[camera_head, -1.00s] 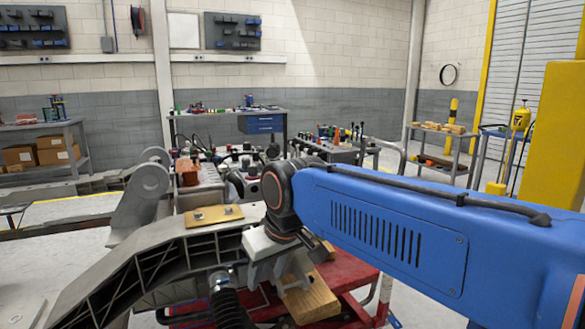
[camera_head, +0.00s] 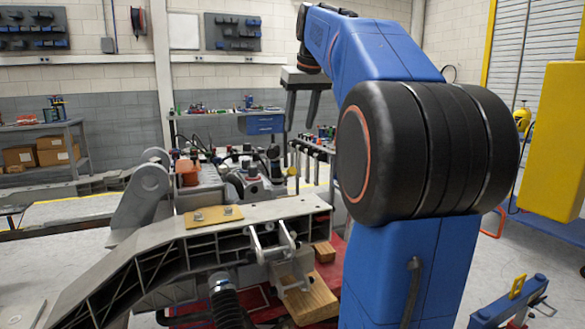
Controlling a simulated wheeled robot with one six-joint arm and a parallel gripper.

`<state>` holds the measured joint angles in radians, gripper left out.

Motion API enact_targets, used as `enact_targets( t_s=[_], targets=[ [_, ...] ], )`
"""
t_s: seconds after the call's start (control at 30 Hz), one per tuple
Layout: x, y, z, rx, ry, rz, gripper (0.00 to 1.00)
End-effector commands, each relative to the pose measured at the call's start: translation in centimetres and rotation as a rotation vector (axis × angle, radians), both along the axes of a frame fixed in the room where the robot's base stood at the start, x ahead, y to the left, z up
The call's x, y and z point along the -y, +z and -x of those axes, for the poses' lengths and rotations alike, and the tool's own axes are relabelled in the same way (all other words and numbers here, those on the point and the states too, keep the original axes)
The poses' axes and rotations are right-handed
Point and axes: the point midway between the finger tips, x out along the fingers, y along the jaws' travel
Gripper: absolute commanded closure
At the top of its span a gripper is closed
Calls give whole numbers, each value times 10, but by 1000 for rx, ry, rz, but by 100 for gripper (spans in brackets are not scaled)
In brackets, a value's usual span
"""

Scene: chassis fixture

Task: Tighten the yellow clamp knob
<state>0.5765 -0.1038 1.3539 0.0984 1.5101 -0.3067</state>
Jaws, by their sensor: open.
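My gripper (camera_head: 300,122) is raised in the upper middle of the head view, its two grey fingers pointing down with a gap between them. It looks empty. A grey metal clamp (camera_head: 275,243) with upright arms stands at the right part of the long grey chassis beam (camera_head: 165,243), below my gripper in the picture and apart from it. I cannot make out a yellow knob on this clamp. A small yellow piece (camera_head: 517,286) sits on a blue fixture (camera_head: 508,303) at the lower right; I cannot tell whether it is the knob.
A tan plate (camera_head: 213,215) with two bolts lies on the beam. A wooden block (camera_head: 312,300) lies under the clamp. Engine parts (camera_head: 252,178) crowd behind the beam. My blue arm hides much of the right middle. A yellow post (camera_head: 551,140) stands at the right.

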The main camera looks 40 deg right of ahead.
Motion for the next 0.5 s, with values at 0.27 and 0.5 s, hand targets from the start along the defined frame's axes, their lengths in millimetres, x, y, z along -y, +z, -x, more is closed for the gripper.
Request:
enact_targets(
  t_s=[0.27,0.5],
  targets=[
    [7,-12,-7,-3,-2,-2,58],
    [12,-50,-22,-3,-2,-2,58]
  ],
)
